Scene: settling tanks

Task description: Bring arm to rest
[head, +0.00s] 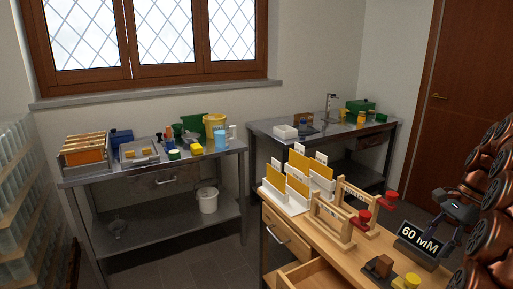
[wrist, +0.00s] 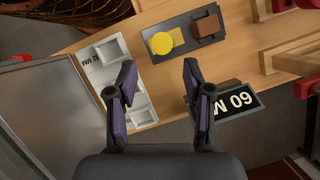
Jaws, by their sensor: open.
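My gripper (head: 455,208) is at the right in the head view, above the far right part of the wooden desk. In the wrist view its two dark fingers are spread apart, with nothing between the fingertips (wrist: 160,78). The black "60" sign (head: 420,241) is close by the gripper in the head view. In the wrist view the sign (wrist: 235,103) lies just beyond the right finger, and a white tray (wrist: 140,105) with a label is beside and partly behind the left finger.
The wooden desk (head: 345,262) carries wooden frames (head: 333,222), white holders with yellow cards (head: 297,187), a brown block (head: 379,266) and a yellow round piece (head: 408,281). Copper-coloured rounded shapes (head: 488,215) crowd the right edge. Metal benches (head: 205,163) stand behind; grey floor lies between.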

